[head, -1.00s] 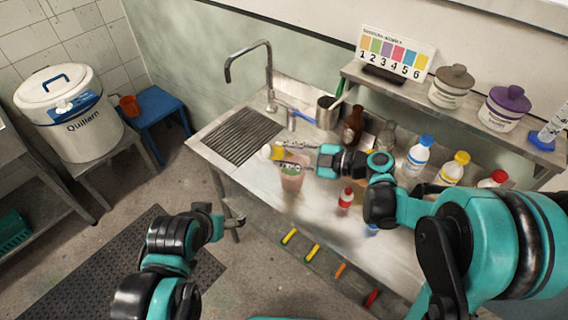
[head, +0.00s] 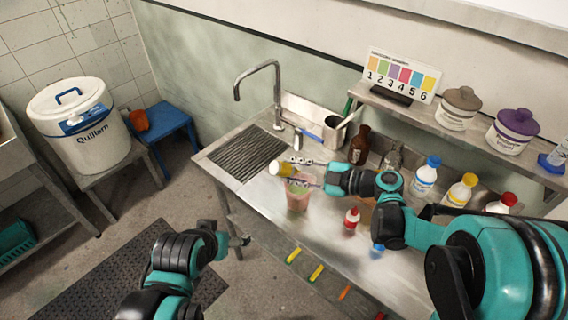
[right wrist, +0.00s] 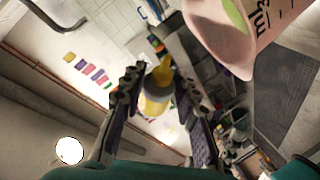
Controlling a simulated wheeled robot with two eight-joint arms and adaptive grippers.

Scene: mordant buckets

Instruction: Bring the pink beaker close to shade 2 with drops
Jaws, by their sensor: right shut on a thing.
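The pink beaker (head: 297,199) stands upright on the steel counter, with a greenish patch showing inside near its top. In the right wrist view its pink wall (right wrist: 232,32) with dark markings fills the top right. My right gripper (head: 296,173) is shut on a yellow dropper bottle (head: 283,169), tipped over just above the beaker. The bottle also shows between the fingers in the right wrist view (right wrist: 157,100). The shade card (head: 400,75) stands on the shelf; shade 2 is green (head: 383,67). My left gripper (head: 241,241) hangs in front of the counter; its jaws are unclear.
A red-capped dropper bottle (head: 351,219) and a blue one (head: 377,250) stand right of the beaker. A tap (head: 277,95) and ribbed drainer (head: 248,153) lie behind left. A brown bottle (head: 359,146) and several white bottles line the back. The counter just left of the beaker is clear.

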